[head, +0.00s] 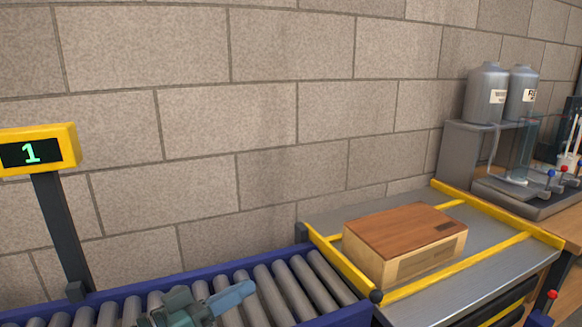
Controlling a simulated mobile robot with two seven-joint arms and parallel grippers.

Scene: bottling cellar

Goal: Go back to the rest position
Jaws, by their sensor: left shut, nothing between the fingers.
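My left gripper (240,297) shows at the bottom of the head view, over the grey rollers of the conveyor. Its blue fingers are together and hold nothing. Part of the gripper body is cut off by the lower edge of the picture. My right gripper is not in view.
The roller conveyor (318,284) has a blue frame. A wooden box (405,236) sits on a grey platform (480,238) with yellow rails to its right. A display post reading 1 (38,150) stands at left. Grey bottles (487,92) stand on a raised shelf at right, before a block wall.

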